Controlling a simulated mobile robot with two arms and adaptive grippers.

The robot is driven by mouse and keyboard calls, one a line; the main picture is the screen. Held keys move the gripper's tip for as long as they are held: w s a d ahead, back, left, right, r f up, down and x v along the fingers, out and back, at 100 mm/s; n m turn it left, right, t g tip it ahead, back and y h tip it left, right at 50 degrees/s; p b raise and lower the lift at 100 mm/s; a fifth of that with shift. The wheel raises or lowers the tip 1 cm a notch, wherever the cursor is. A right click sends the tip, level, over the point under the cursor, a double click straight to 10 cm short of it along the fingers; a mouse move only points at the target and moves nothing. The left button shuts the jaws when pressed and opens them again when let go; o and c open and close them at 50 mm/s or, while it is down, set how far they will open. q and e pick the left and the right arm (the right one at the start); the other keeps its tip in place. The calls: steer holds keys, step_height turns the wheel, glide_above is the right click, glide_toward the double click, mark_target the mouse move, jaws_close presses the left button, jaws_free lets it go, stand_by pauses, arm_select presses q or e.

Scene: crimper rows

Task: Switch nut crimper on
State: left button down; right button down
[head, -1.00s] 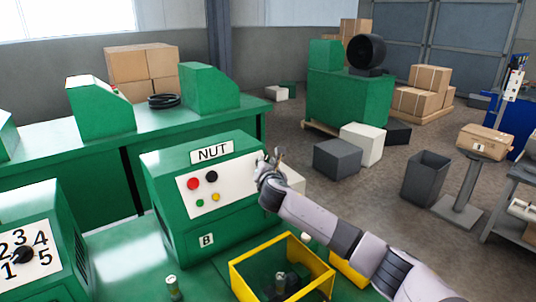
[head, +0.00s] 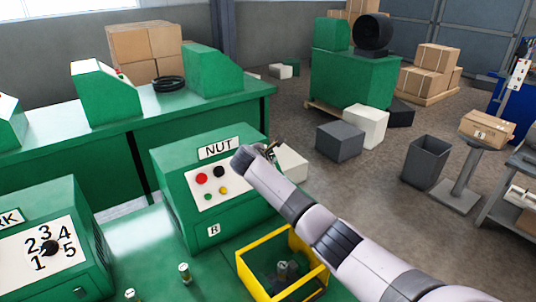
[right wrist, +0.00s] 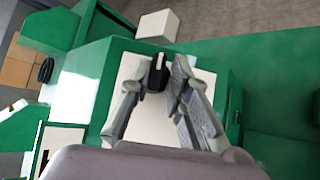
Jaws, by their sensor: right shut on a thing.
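The nut crimper is a green housing (head: 185,170) with a NUT label (head: 218,148) and a white sloped panel (head: 207,203). My right gripper (head: 270,150) is at the panel's right end, which my arm partly hides. In the right wrist view, the fingers (right wrist: 160,78) close around a black switch (right wrist: 157,74) standing on the white panel. Its exact position is hard to tell. My left gripper is not in view.
A yellow-rimmed tray (head: 249,284) stands on the green bench in front of the crimper. Another green machine with a numbered dial (head: 49,248) is at left. A white box (head: 291,163) lies behind my gripper.

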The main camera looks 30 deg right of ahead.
steer(key=shift+w+r, duration=0.15)
steer(key=shift+r, duration=0.45)
steer(key=c, duration=2)
jaws_free()
steer(key=o, duration=0.4)
steer(key=shift+f, duration=0.3)
steer(key=shift+c, duration=0.2)
steer(key=shift+f, duration=0.1)
steer(key=shift+s+a+r, duration=0.2)
steer(key=shift+s+a, duration=0.05)
steer(key=shift+a, duration=0.1)
steer(key=v, duration=1.1)
steer(key=shift+r, duration=0.25)
